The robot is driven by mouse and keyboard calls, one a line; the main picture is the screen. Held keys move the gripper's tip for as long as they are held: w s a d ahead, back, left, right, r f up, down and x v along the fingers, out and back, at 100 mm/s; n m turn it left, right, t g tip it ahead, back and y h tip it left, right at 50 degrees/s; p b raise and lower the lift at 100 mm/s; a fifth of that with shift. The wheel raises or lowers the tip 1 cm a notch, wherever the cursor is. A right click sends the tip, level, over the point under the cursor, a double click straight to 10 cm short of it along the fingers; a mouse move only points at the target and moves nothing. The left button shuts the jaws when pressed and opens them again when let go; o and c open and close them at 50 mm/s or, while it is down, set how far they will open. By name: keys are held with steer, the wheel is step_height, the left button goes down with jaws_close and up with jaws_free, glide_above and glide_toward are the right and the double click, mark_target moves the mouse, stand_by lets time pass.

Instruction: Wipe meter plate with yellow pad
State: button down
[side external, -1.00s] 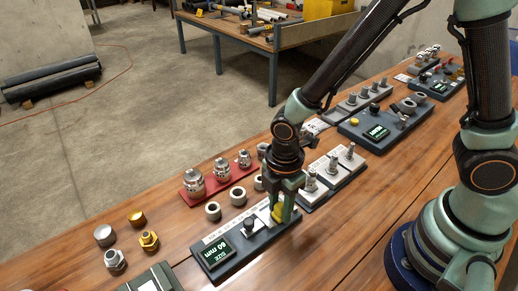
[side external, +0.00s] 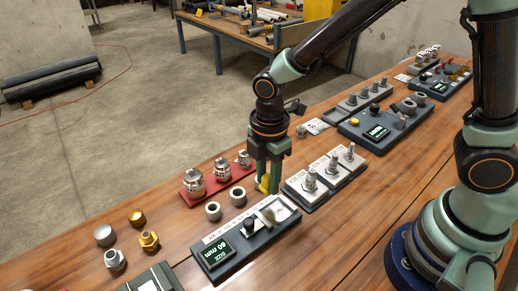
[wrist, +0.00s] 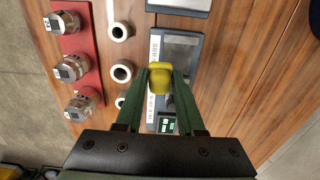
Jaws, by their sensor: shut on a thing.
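My gripper (side external: 268,188) is shut on the yellow pad (side external: 264,185), which it holds above the table. In the wrist view, the pad (wrist: 160,78) sits between the fingertips (wrist: 161,68). The meter plate (side external: 281,212) is a pale plate at the right end of a dark meter block (side external: 228,262) with a green "SIZE 60 mm" display (side external: 216,253) and a black knob. A tan upright piece or mark shows on the plate; I cannot tell which. The pad is apart from the plate, up and slightly left of it. In the wrist view, the pad and fingers partly cover the block (wrist: 194,42).
A red rack (side external: 205,187) with metal fittings and loose grey rings (side external: 213,211) stand behind the block. A block with several grey pegs (side external: 325,178) is close on the right. Loose fittings (side external: 149,240) lie at left. The front table strip is clear.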

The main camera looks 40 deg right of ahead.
steer(key=shift+r, duration=1.35)
